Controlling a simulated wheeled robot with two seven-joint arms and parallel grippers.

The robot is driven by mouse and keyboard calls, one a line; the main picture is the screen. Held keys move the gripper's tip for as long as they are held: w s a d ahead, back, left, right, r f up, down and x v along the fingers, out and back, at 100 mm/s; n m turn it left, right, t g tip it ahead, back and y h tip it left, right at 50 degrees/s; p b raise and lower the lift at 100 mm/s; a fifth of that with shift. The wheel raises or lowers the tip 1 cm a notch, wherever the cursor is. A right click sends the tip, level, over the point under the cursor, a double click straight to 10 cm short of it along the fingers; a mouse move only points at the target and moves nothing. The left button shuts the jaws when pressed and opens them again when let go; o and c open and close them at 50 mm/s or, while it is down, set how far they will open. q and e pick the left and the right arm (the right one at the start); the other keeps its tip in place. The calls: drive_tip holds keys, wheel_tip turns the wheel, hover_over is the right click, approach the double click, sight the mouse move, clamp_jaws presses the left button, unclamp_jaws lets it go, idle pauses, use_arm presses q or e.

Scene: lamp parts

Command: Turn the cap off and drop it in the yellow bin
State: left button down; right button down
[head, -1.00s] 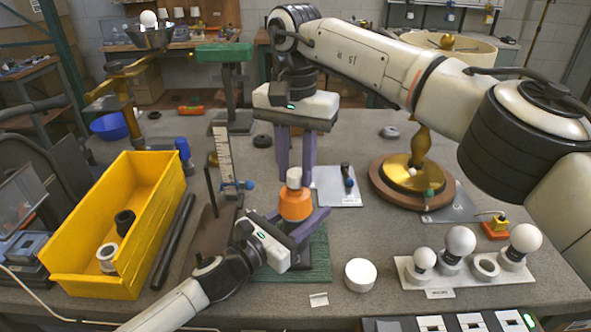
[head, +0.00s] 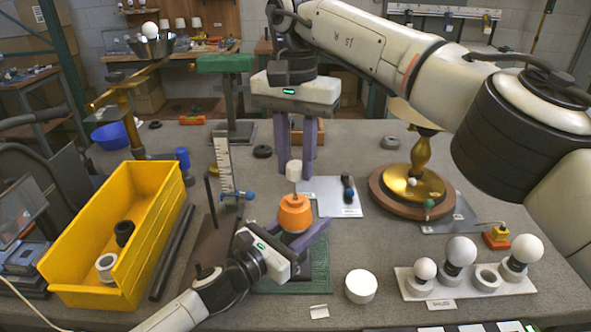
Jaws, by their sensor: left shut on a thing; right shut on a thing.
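The white cap (head: 293,171) is between the purple fingers of my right gripper (head: 296,168), which is shut on it. It hangs upright just above the orange part (head: 295,214), with a small gap between them. My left gripper (head: 298,240) reaches in from the lower left and is shut around the base of the orange part, over a green mat (head: 318,277). The fingers partly hide that base. The yellow bin (head: 75,279) stands at the left with a dark ring (head: 124,232) and a white ring (head: 106,266) inside.
A white disc (head: 361,286) and a bulb rack (head: 440,289) are at the right front. A brass lamp base (head: 412,187) stands further back.

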use_arm(q)
drive_tip(key=c, duration=0.9)
unclamp_jaws()
drive_tip(key=shift+c, duration=0.2)
drive_tip(key=shift+s+a, duration=0.1)
